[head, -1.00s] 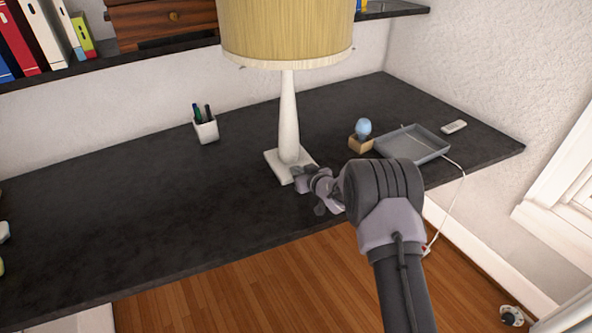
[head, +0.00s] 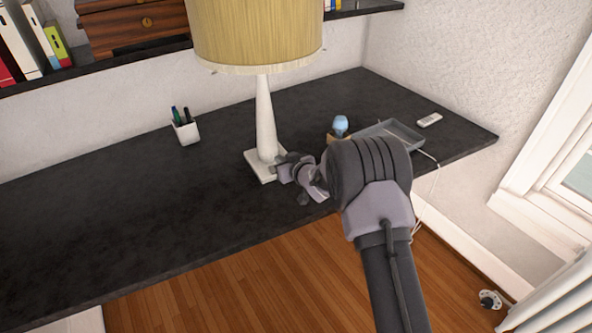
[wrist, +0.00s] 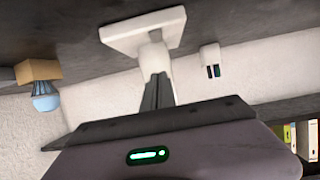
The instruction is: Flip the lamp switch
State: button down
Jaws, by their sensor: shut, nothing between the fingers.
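The lamp has a yellowish shade (head: 257,35), a white stem and a square white base (head: 251,163) on the dark desk. The base also shows upside down at the top of the wrist view (wrist: 142,32). My gripper (head: 284,168) is low over the desk, just right of the base's front corner. Its fingers (wrist: 157,85) are shut and empty, overlapping the stem in the wrist view; I cannot tell whether they touch it. A white cord (head: 436,182) hangs over the desk's right end and passes behind my arm. No switch is clearly visible now.
A grey tray (head: 408,137), a blue bulb on a wooden block (head: 340,125) and a white remote-like object (head: 429,120) are at the right. A pen cup (head: 186,132) stands left of the lamp. The left desk is clear. A shelf (head: 365,10) runs above.

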jog(key=s+d+p, duration=0.1)
jog(key=s+d, duration=0.2)
jog(key=s, duration=0.4)
jog(key=shift+d+r, duration=0.2)
jog(key=shift+d, duration=0.1)
jog(key=shift+s, duration=0.1)
